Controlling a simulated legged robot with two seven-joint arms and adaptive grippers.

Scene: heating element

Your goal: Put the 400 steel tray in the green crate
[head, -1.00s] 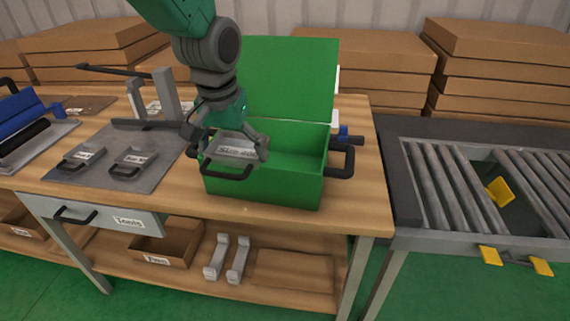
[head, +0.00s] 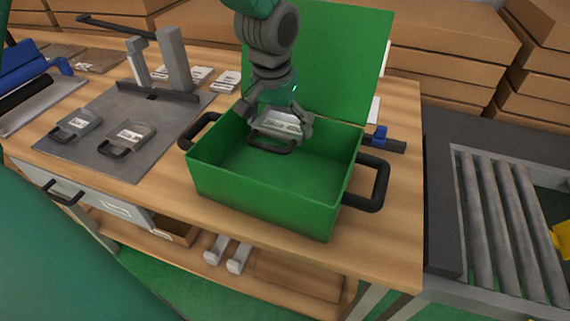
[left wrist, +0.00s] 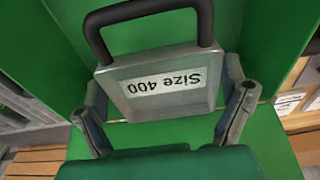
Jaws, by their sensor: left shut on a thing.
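The 400 steel tray (head: 279,126) is a small grey metal piece with a black handle and a "Size 400" label. My left gripper (head: 279,122) is shut on it, one finger at each side. In the left wrist view the tray (left wrist: 160,85) sits between the fingers of the gripper (left wrist: 165,105), its label upside down. The open green crate (head: 265,205) stands on the bench with its lid raised at the back. The tray is over the crate's opening, near the back; whether it touches the crate floor I cannot tell. My right gripper is not in view.
Two similar trays, one left (head: 77,123) and one right (head: 130,135), lie on a grey plate (head: 100,165) left of the crate. A metal stand (head: 173,62) rises behind them. The crate's black side handles stick out. A roller conveyor (head: 510,210) stands at the right.

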